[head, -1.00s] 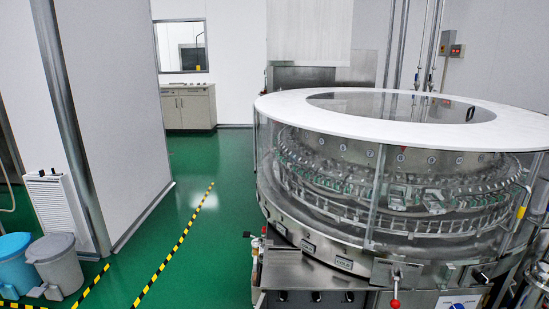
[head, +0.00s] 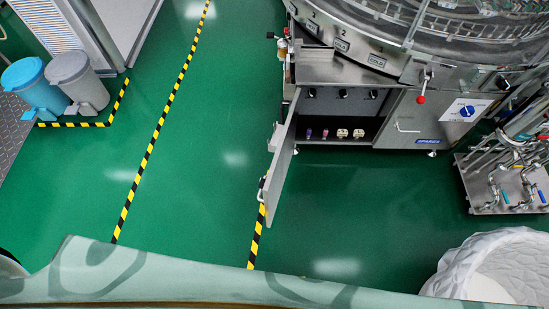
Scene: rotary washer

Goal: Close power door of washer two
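The rotary washer (head: 440,30) stands at the top right, only its lower part in view. The power door (head: 281,170) on the front of its steel base stands wide open, swung out toward me, seen nearly edge-on. Its handle (head: 261,189) is on the left face near the free end. The open compartment (head: 345,126) shows black knobs along the top and several small sockets or plugs below. I cannot read which washer number this is. Neither of my grippers is in view.
A closed cabinet door (head: 408,122) is right of the compartment. Blue (head: 24,80) and grey (head: 75,78) bins stand at left. A pipe rack (head: 505,185) and a white ribbed rounded object (head: 485,255) are at right. Green floor (head: 200,190) is clear left of the door.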

